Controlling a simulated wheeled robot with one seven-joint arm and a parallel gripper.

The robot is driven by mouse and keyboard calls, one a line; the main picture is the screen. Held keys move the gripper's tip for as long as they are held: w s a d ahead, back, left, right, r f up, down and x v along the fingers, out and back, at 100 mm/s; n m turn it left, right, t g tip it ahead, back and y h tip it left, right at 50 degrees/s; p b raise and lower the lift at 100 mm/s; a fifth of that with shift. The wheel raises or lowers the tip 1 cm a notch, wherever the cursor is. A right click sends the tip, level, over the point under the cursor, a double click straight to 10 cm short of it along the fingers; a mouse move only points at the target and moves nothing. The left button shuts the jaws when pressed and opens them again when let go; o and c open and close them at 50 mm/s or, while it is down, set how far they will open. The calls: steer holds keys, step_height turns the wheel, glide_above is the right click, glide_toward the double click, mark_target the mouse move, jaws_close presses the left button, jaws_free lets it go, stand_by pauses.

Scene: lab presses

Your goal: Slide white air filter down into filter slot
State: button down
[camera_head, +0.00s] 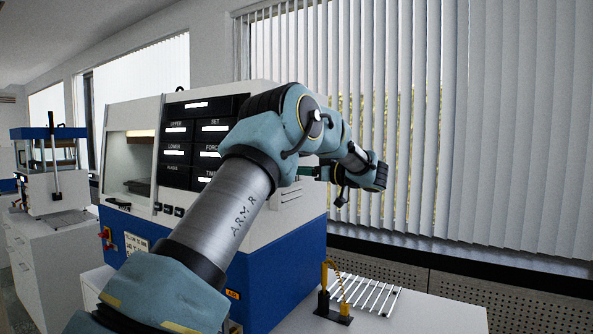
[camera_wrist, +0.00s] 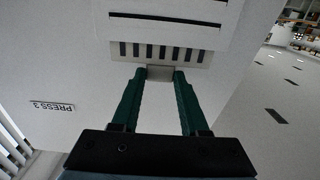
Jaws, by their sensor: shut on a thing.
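In the wrist view, my gripper (camera_wrist: 160,75) has its two green fingers closed on a small grey tab. The tab joins the edge of a white piece with a row of dark slits, which I take for the white air filter (camera_wrist: 145,62). The filter lies against the white side of the press. Dark horizontal slots (camera_wrist: 165,18) show just beyond it; I cannot tell which one, if any, is the filter slot, or how deep the filter sits. In the head view, my gripper (camera_head: 310,172) is at the press's right side, and my arm hides the filter.
The white and blue press (camera_head: 285,255) stands before me, with a "PRESS 3" label (camera_wrist: 52,106) on its side. A wire rack (camera_head: 365,296) and a yellow-black stand (camera_head: 333,305) are on the white bench (camera_head: 430,315) below. Blinds (camera_head: 500,120) hang at the right.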

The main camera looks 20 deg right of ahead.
steer(key=shift+f+b, duration=0.3)
steer(key=shift+f, duration=0.45)
steer(key=shift+c, duration=1.7)
jaws_free()
steer(key=b+v, duration=0.4)
steer(key=v, duration=0.6)
steer(key=shift+s+d, duration=0.3)
